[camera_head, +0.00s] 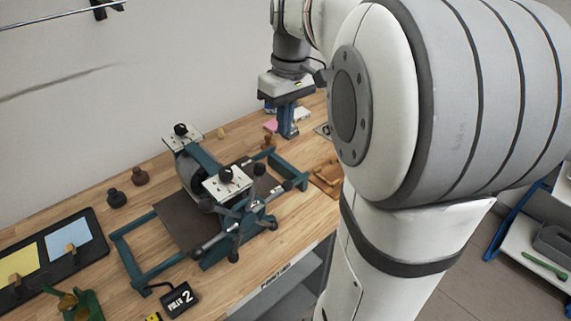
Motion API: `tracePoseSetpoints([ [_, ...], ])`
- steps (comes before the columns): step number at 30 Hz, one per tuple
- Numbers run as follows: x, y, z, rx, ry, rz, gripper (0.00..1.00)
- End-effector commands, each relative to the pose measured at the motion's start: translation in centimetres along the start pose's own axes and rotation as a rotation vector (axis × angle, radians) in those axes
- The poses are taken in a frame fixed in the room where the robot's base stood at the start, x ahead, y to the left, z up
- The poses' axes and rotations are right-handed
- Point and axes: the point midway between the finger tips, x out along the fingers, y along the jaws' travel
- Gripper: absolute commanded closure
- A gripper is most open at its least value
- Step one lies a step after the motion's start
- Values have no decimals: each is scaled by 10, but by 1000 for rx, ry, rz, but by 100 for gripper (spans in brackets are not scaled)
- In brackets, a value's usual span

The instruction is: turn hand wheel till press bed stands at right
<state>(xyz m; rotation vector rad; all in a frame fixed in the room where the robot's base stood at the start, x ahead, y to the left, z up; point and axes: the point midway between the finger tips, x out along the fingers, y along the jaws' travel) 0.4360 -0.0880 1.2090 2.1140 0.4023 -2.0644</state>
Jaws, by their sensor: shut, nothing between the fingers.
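The press (205,170) stands on the wooden bench at the picture's centre. Its hand wheel (240,215), with several spokes ending in dark knobs, is on the front side. The flat brown press bed (185,222) lies low in the teal frame (135,262). The bed shows left of and behind the roller housing; its right part is hidden by the press and wheel, so its exact position is hard to tell. My gripper (288,132) is shut and empty, pointing down beyond the press at upper right, apart from the hand wheel.
A black tray (98,252) with yellow and blue sheets lies at left. A black block marked 2 (180,299) and a green tool (78,303) sit at the front. My arm hides the bench's right part.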

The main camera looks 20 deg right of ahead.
Motion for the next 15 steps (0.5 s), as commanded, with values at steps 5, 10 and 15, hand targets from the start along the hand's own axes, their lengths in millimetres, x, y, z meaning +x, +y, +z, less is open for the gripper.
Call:
tracePoseSetpoints([
  [5,-14,-8,3,2,45,61,100],
  [10,-2,-8,2,2,48,66,100],
  [15,29,-6,1,2,44,63,100],
])
